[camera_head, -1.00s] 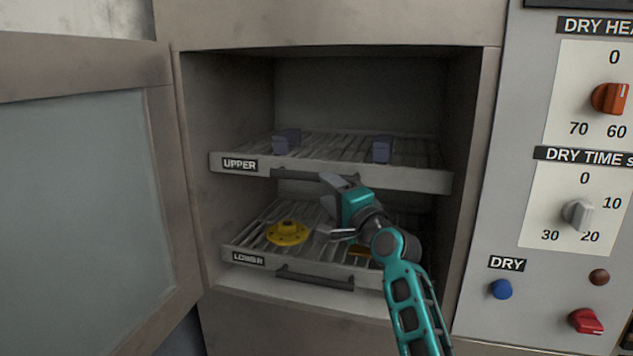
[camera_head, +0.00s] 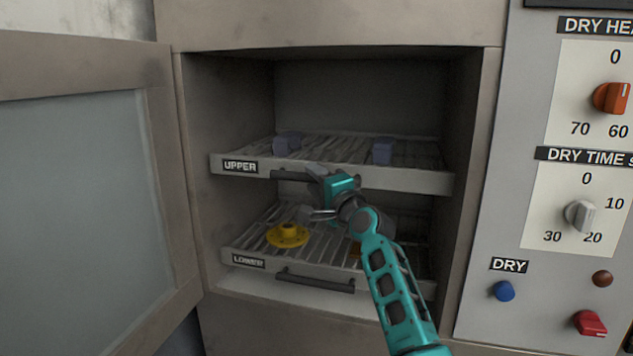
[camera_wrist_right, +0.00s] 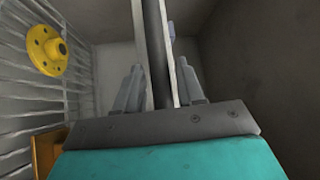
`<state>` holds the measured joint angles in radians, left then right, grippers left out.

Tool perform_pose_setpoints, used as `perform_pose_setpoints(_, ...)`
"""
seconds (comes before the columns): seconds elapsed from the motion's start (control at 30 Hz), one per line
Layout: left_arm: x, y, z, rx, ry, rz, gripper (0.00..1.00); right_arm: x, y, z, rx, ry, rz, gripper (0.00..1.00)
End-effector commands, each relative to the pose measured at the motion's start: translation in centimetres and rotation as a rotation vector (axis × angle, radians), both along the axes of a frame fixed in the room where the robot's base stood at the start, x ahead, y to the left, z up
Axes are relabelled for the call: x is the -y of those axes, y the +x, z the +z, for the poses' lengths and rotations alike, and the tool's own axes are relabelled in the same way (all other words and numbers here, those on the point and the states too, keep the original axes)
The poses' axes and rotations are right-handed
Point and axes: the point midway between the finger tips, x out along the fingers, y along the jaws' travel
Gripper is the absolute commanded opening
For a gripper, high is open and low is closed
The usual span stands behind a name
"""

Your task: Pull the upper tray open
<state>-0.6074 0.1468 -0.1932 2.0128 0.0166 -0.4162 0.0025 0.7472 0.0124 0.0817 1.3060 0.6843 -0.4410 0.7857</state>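The upper tray (camera_head: 415,180) is a pale wire rack with a front panel marked UPPER, pushed into the cabinet. Its dark bar handle (camera_head: 289,176) shows at the left; the gripper covers its right part. My right gripper (camera_head: 310,193) is at the tray's front, close to the handle, one finger high and one low. In the right wrist view the fingers (camera_wrist_right: 160,72) stand apart, with the dark bar (camera_wrist_right: 155,45) and pale panel edge running between them. I cannot tell whether either finger touches the bar. My left gripper is not in view.
Two blue-grey blocks (camera_head: 288,143) (camera_head: 382,151) sit on the upper tray. The lower tray (camera_head: 248,261) below holds a yellow flanged part (camera_head: 287,236) and an orange piece partly hidden by my arm. The cabinet door (camera_head: 75,200) stands open at left; a control panel (camera_head: 540,255) is at right.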

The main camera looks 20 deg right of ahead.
Motion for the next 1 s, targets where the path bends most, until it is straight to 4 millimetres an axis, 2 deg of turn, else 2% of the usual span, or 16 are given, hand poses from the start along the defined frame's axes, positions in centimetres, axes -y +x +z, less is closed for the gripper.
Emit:
perform_pose_setpoints(0.03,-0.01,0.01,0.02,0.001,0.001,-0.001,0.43,0.02,-0.01,-0.02,0.0,0.0,0.0,0.33)
perform_pose_setpoints(0.4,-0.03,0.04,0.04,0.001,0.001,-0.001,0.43,0.02,-0.02,-0.03,-0.001,0.0,0.0,0.0)
perform_pose_setpoints(1.0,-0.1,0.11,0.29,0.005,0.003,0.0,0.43,0.01,-0.01,-0.05,-0.002,0.0,0.0,0.0)
